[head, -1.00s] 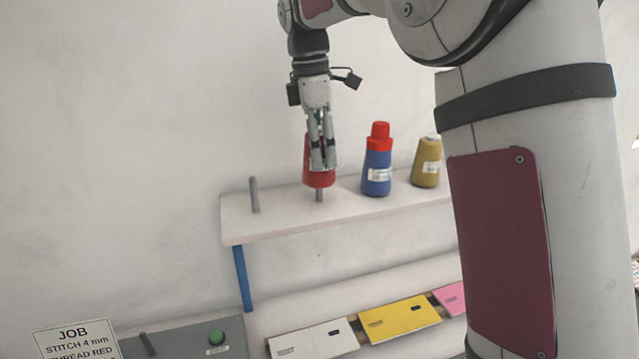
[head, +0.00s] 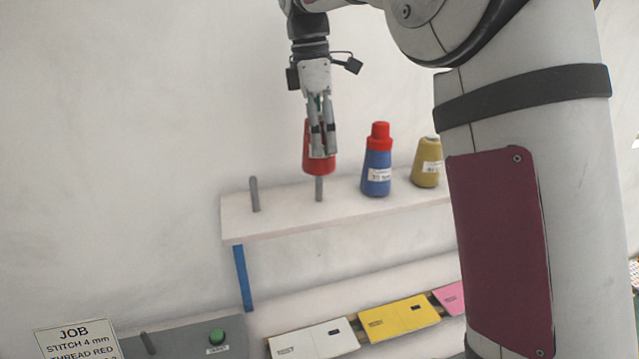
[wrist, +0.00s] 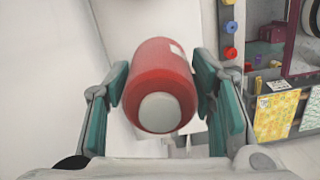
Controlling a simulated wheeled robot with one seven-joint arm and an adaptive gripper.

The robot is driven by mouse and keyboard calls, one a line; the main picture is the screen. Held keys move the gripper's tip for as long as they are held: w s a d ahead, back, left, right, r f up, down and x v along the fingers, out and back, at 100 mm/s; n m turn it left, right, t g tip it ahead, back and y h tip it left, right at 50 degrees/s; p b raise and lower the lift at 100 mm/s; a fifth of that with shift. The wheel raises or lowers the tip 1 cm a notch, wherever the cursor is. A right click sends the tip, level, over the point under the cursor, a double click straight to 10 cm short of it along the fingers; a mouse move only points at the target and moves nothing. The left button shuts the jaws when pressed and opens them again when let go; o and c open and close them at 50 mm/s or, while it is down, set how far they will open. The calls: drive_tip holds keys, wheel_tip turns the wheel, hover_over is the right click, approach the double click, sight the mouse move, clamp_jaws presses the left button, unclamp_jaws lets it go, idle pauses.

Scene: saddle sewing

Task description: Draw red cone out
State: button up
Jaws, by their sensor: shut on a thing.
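The red cone (head: 317,163) is in my gripper (head: 323,153), which points down above the white shelf. The cone hangs above a grey peg (head: 319,188), whose lower part shows below it; I cannot tell if the peg's tip is still inside the cone. In the wrist view the red cone (wrist: 162,84) sits between the two green-padded fingers (wrist: 163,110), its pale round end facing the camera. The fingers hide part of the cone in the head view.
The white shelf (head: 285,219) also holds a blue cone with a red top (head: 377,165) and an olive cone (head: 427,165). A bare peg (head: 254,194) stands at left. Below lie white (head: 313,341), yellow (head: 399,319) and pink cards. A job sign (head: 76,340) stands lower left.

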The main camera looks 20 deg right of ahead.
sight(321, 114)
drive_tip(key=shift+r, duration=0.6)
drive_tip(key=shift+r, duration=0.3)
drive_tip(key=shift+r, duration=0.15)
drive_tip(key=shift+r, duration=1.9)
